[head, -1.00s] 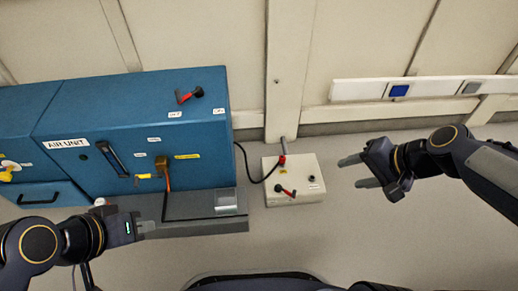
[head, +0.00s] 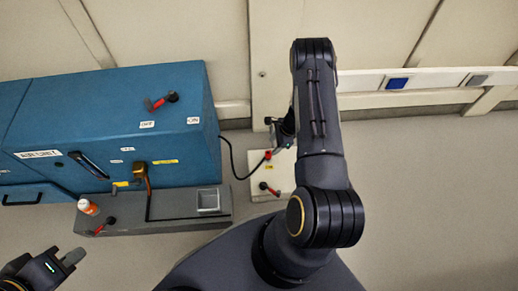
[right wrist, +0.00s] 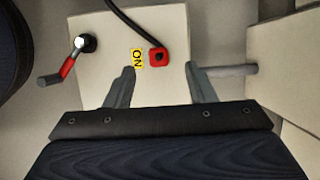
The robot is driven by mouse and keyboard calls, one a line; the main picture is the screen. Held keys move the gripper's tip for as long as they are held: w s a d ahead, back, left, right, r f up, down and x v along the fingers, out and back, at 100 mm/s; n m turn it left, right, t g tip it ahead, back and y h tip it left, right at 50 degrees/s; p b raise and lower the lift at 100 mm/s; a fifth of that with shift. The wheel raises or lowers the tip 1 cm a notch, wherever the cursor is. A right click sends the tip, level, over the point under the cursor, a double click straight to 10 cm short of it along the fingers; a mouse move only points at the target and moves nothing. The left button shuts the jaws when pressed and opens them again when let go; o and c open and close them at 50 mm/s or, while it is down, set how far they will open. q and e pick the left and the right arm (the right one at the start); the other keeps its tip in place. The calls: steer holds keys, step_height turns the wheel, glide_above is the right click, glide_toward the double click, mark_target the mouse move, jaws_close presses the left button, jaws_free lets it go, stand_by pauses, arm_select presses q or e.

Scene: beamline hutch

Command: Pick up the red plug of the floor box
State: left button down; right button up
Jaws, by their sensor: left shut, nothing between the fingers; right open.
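The floor box (head: 262,183) is a low cream box on the floor, partly hidden behind my right arm in the head view. Its red plug (head: 267,155) sits on top with a black cable running to it. In the right wrist view the red plug (right wrist: 158,57) lies just beyond and between the fingertips, beside a yellow ON label (right wrist: 137,58). My right gripper (right wrist: 159,69) is open and empty above the box; I cannot tell the exact height gap. My left gripper (head: 68,260) is shut and empty, low at the left, away from the box.
A red-handled lever (right wrist: 68,65) stands on the box left of the plug. A grey bar (right wrist: 230,69) extends right from the box. The blue air unit (head: 150,105) and its grey ledge (head: 170,225) stand left. Floor at right is clear.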

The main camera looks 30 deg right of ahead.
mark_target(269, 153)
steer(key=b+x, duration=0.2)
steer(key=x, duration=0.1)
steer(key=b+x, duration=0.1)
steer(key=x, duration=0.3)
steer(key=shift+s+d+f+b, duration=0.1)
steer(key=shift+s+f+b, duration=0.05)
steer(key=shift+f+b, duration=0.25)
steer(key=shift+r, duration=0.1)
jaws_close()
